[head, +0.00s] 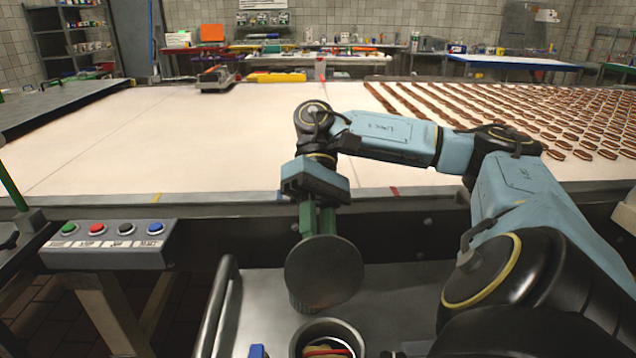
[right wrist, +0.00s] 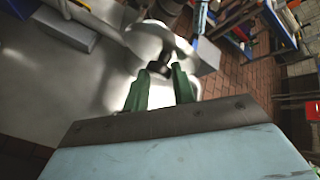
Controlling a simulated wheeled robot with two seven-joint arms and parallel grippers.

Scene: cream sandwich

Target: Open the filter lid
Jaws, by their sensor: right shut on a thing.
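The round dark grey filter lid (head: 323,272) is tilted, its flat face toward the head camera. My right gripper (head: 318,226) points down at it with green fingers. In the right wrist view the fingers (right wrist: 166,74) are shut on a small dark knob (right wrist: 158,66) over the shiny pale lid (right wrist: 150,42). The open round filter housing (head: 299,342) stands below and apart from the lid, with red and yellowish contents inside. A ribbed cylinder (head: 302,302) shows partly behind the lid. My left gripper is not in view.
A metal cart top (head: 400,290) with a rail (head: 214,305) lies below. A button panel (head: 110,245) stands at left. The wide pale conveyor (head: 190,140) runs behind, with rows of brown sandwich pieces (head: 530,110) at right. A blue object (head: 258,351) is beside the housing.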

